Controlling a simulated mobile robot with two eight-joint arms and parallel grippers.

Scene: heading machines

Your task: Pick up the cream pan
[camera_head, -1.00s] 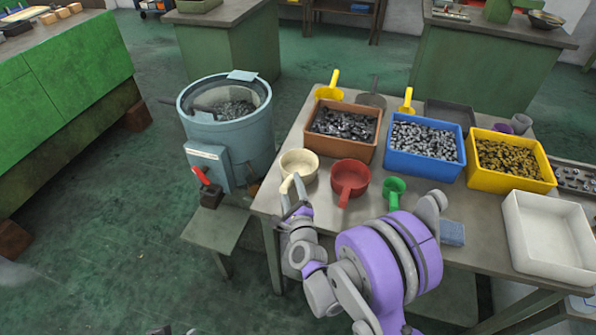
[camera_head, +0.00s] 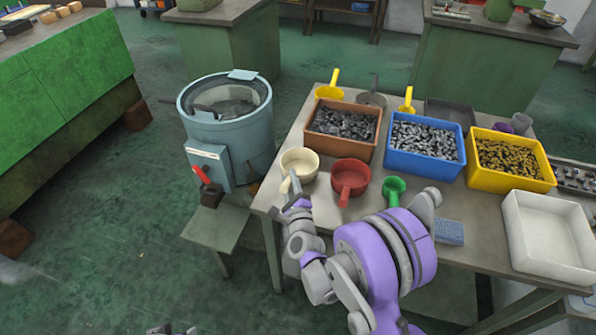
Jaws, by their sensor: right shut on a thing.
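The cream pan (camera_head: 300,161) is a small round scoop at the front left corner of the metal table, left of the red pan. Its handle points towards me. My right gripper (camera_head: 294,191) is shut on the handle of the cream pan. I cannot tell whether the pan is clear of the table top. The tip of my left gripper (camera_head: 172,329) shows at the bottom edge; its jaws are too cut off to read.
The red pan (camera_head: 350,178) and the green scoop (camera_head: 394,189) stand to the right. Behind are brown (camera_head: 341,147), blue (camera_head: 424,167) and yellow (camera_head: 510,183) bins of parts. A blue-grey drum machine (camera_head: 229,143) stands left. A white tray (camera_head: 549,237) lies right.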

